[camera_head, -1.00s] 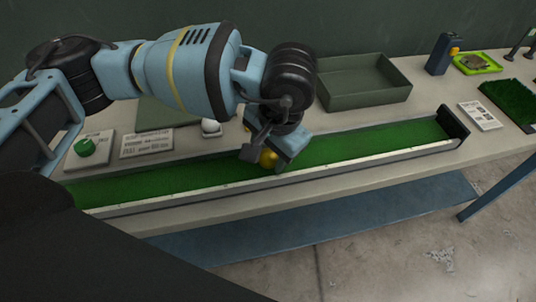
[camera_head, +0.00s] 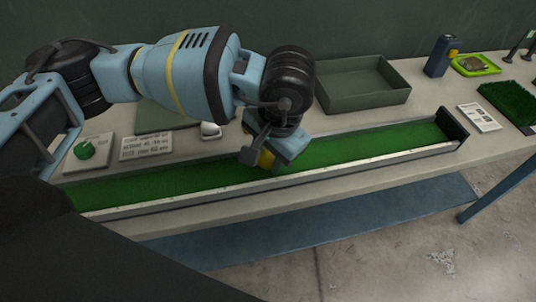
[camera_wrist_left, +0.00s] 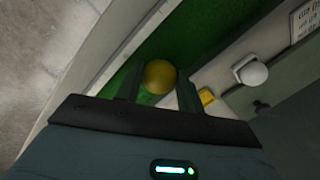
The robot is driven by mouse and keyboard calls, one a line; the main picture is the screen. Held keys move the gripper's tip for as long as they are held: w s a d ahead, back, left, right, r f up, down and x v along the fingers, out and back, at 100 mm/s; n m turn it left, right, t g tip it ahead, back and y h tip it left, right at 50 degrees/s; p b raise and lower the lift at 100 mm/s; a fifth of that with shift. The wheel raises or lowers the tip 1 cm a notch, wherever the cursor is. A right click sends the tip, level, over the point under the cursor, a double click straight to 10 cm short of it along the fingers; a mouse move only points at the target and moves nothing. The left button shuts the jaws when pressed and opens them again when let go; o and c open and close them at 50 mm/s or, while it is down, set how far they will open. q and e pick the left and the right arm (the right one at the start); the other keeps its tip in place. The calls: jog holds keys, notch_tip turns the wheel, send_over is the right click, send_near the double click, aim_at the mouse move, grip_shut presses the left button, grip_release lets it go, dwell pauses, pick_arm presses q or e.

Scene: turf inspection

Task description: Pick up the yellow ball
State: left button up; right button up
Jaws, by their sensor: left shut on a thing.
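The yellow ball (camera_head: 267,159) is at my left gripper (camera_head: 262,157), over the green turf channel (camera_head: 350,144). In the head view the gripper partly hides it. In the left wrist view the yellow ball (camera_wrist_left: 159,76) sits between the two fingers of my left gripper (camera_wrist_left: 158,86), which is shut on it. From these views I cannot tell clearly whether the ball touches the turf. My right gripper is not in view.
The channel has a pale front rail and a dark end stop (camera_head: 453,127). A yellow block (camera_wrist_left: 207,96) shows beside the fingers.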

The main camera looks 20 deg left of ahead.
aim_at(266, 152)
pick_arm(q)
jog(key=shift+r, duration=0.4)
notch_tip(266, 152, up, 2)
jog(key=shift+r, duration=0.15)
jog(key=s+d+r+b, duration=0.1)
jog(key=s+d+b, duration=0.1)
jog(key=s+d, duration=0.8)
jog(key=shift+s+d+r, duration=0.2)
jog(key=shift+s+d, duration=0.2)
jog(key=shift+d, duration=0.55)
